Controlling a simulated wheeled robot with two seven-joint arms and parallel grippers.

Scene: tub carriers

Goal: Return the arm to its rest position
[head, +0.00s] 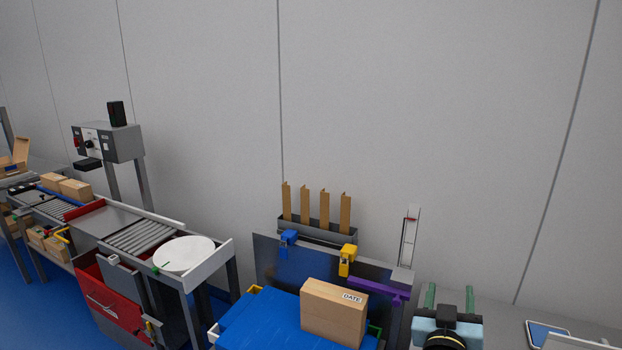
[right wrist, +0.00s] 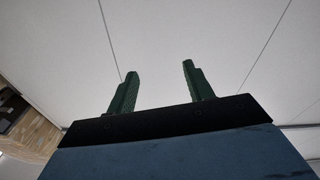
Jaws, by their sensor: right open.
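My right gripper (head: 449,301) shows at the bottom right of the head view, its green fingers pointing up in front of a light grey surface. In the right wrist view its two green fingers (right wrist: 155,88) stand apart with nothing between them and only the pale wall behind. It is open and empty. My left gripper is not in view.
A cardboard box (head: 331,318) marked "DATE" stands on a blue tub lid (head: 262,322), left of my right gripper. A dark panel (head: 275,262) with blue, yellow and purple tools stands behind. A roller conveyor (head: 140,237) with a white disc (head: 184,254) is further left. A tablet (head: 547,335) lies right.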

